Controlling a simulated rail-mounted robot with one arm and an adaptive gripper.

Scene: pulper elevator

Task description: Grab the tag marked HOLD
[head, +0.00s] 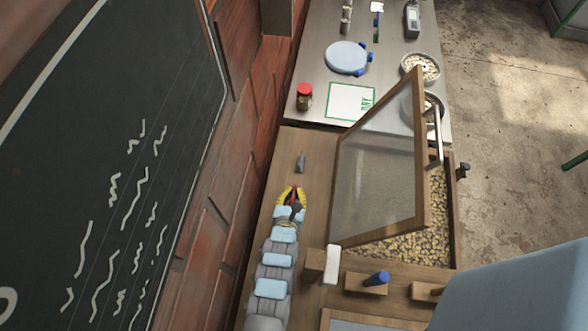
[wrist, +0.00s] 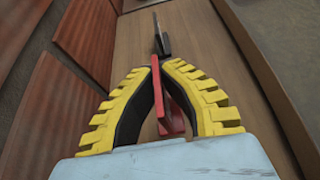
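My gripper (head: 291,190) is low over the wooden bench, near the brick wall. In the wrist view its two yellow-and-black fingers (wrist: 160,66) arch together, with their tips close against a narrow red piece (wrist: 168,110). The red piece extends back between the fingers, and no lettering shows on it. A dark grey, pointed object (wrist: 160,40) lies just beyond the fingertips. It also shows in the head view (head: 301,161); I cannot tell whether it is joined to the red piece. No tag with a readable HOLD mark shows in either view.
A tilted wood-framed glass lid (head: 376,165) stands right of my gripper over a bin of beans (head: 432,225). A red-lidded jar (head: 304,97), a green-edged sheet (head: 350,102) and a blue round lid (head: 346,57) are on the grey table beyond. The brick wall is close left.

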